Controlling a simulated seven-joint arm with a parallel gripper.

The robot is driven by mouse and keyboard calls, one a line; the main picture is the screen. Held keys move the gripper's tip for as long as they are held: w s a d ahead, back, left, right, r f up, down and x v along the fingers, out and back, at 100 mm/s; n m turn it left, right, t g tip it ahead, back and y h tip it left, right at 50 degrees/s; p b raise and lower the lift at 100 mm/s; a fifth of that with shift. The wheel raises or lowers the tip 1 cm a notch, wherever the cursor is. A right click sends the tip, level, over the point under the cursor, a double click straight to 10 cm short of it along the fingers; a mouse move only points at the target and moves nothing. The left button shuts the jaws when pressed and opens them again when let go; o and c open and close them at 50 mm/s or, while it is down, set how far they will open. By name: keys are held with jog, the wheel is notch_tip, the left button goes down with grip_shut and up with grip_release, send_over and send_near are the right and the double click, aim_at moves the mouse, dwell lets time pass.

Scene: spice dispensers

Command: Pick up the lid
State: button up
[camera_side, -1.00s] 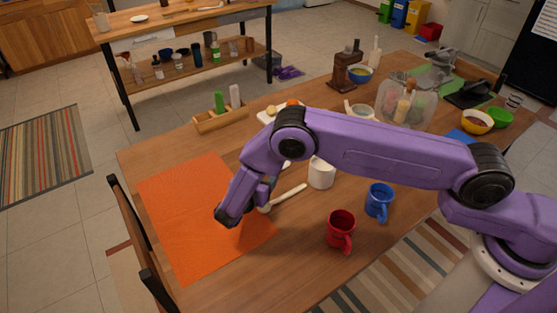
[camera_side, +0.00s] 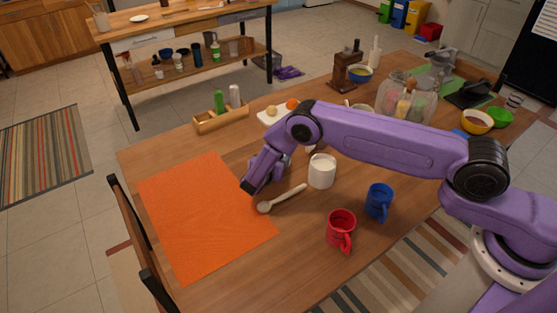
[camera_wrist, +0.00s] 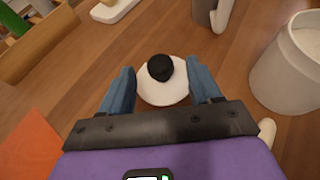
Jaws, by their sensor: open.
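The lid (camera_wrist: 150,92), a white disc with a round black knob (camera_wrist: 160,68), lies on the wooden table in the wrist view. My gripper (camera_wrist: 163,80) is open, with one blue finger on each side of the lid. Nothing is held. I cannot tell how high the fingers are above the table. In the side view my gripper (camera_side: 266,174) is by the right edge of the orange mat, left of the white canister (camera_side: 321,172). The lid is hidden behind my arm there. The canister also shows at right in the wrist view (camera_wrist: 285,75).
A wooden spoon (camera_side: 285,198) lies just in front of my gripper. A red mug (camera_side: 341,230) and blue mug (camera_side: 379,202) stand to the right. A bottle rack (camera_side: 222,122) and white board (camera_side: 268,118) are behind. The orange mat (camera_side: 200,215) is clear.

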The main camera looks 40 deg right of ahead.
jog(key=shift+x, duration=0.9)
jog(key=c, duration=1.1)
jog(key=shift+c, duration=0.2)
jog(key=shift+r, duration=0.15)
